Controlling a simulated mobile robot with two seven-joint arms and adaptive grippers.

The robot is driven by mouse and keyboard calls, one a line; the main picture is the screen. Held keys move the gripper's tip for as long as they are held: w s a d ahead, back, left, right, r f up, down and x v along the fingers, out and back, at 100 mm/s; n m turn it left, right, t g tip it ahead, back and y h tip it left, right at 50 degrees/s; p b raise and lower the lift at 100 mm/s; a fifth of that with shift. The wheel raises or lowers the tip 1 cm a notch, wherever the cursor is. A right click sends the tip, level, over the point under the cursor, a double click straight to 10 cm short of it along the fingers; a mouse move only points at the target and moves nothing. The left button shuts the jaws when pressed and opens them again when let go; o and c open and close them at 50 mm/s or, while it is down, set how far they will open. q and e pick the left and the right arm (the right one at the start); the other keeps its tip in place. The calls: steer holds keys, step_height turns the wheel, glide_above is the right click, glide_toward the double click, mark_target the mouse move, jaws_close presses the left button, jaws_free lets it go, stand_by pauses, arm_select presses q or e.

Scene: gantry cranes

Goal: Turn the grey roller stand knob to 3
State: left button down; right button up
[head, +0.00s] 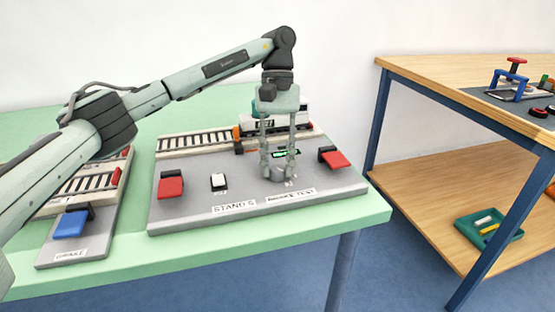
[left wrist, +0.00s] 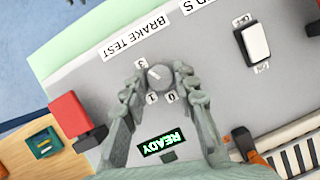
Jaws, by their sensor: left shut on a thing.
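The grey roller stand knob (left wrist: 160,76) is on the grey panel (head: 240,196) labelled STAND 5 and BRAKE TEST. Labels 0, 1 and 3 show around it in the left wrist view; no 2 can be made out. A small pale mark on its top lies on the side toward 3, but I cannot tell the exact setting. My left gripper (head: 278,173) points down from above, with its fingers on either side of the knob, shut on it. In the left wrist view the gripper (left wrist: 160,84) flanks the knob. My right gripper is not in view.
A green READY display (left wrist: 161,143) is beside the knob. The panel also has a white rocker switch (head: 218,181), a red block at left (head: 171,185) and another at right (head: 334,159). Track and a model locomotive (head: 268,122) lie behind. A wooden shelf table (head: 450,70) stands right.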

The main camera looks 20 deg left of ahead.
arm_select(q)
steer(key=c, duration=1.2)
jaws_free()
steer(key=v, duration=1.2)
